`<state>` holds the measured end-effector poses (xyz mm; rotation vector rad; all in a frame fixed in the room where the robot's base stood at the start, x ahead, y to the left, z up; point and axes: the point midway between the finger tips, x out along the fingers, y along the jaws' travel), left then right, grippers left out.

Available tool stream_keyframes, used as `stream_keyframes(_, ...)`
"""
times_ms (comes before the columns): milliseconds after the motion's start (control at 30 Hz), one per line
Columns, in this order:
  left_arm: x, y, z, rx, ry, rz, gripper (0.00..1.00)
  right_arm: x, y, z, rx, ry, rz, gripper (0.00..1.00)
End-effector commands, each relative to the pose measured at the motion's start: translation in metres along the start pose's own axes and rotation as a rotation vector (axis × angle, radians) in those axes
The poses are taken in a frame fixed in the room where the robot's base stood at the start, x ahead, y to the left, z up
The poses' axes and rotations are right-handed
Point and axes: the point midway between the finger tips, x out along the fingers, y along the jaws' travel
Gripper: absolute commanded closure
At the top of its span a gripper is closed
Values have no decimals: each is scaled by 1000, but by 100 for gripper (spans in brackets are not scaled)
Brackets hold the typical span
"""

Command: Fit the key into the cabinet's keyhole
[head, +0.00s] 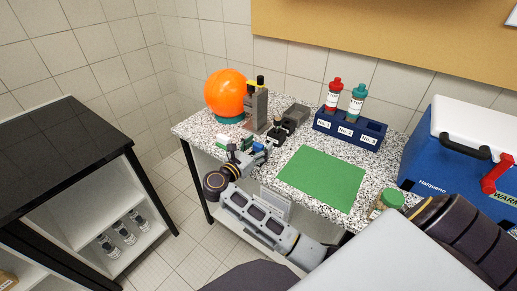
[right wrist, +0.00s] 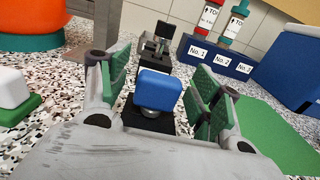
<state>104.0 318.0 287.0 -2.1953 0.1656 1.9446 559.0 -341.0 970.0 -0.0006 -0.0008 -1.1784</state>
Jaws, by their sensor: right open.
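A blue block-like head (right wrist: 157,90) stands on a silver part over a black base, between the open fingers of my right gripper (right wrist: 160,100); whether it is the key I cannot tell. The green finger pads stand apart on both sides, with gaps to the blue head. In the head view the right gripper (head: 245,161) is over the front left part of the speckled table, and the blue piece (head: 258,146) shows just beyond it. I can make out no keyhole. My left gripper is not in view.
An orange ball (head: 226,92) and a grey device (head: 257,106) stand at the back left. A blue rack (head: 348,131) holds red and teal bottles. A green mat (head: 322,177) lies right of the gripper. A blue cooler (head: 450,150) stands far right; a black-topped shelf (head: 55,150) stands left.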

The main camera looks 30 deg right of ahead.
Motion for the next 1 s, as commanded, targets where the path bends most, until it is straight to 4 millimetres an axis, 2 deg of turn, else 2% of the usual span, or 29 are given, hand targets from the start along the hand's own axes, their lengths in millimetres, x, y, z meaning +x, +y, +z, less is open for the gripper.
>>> stream_keyframes(133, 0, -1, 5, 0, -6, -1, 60, 0, 0, 0, 0, 0, 0, 36)
stream_keyframes(400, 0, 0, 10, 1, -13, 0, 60, 0, 0, 0, 0, 0, 0, 70)
stream_keyframes(500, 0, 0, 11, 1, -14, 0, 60, 0, 0, 0, 0, 0, 0, 80)
stream_keyframes(833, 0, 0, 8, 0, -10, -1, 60, 0, 0, 2, 1, 0, 0, 80)
stream_keyframes(1000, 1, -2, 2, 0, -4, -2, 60, 0, 0, 12, 2, 1, 0, 80)
